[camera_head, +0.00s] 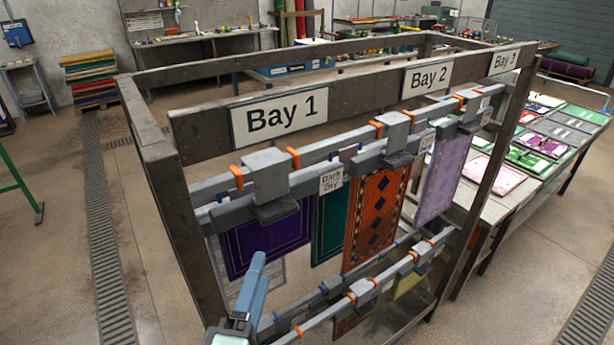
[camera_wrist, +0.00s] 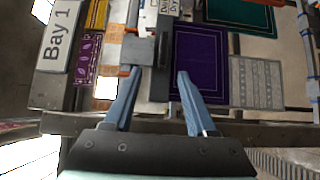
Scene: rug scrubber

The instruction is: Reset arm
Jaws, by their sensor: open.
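My gripper (camera_wrist: 154,85) has two blue fingers spread apart, with nothing seen held between them. In the head view, a blue finger (camera_head: 250,283) shows at the bottom, in front of the rack's left end. In the wrist view, the fingers point towards a grey clamp block and bar (camera_wrist: 158,50) and a purple rug (camera_wrist: 201,60). I cannot tell whether the fingers touch the rack. The same purple rug (camera_head: 262,243) hangs under the Bay 1 sign (camera_head: 280,116) in the head view.
The wooden rack frame (camera_head: 160,180) stands close around my gripper. A green rug (camera_head: 331,232), an orange rug (camera_head: 374,215) and a lilac rug (camera_head: 441,178) hang further right. A long table (camera_head: 484,199) with flat rugs stands right. Open floor (camera_head: 60,250) lies left.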

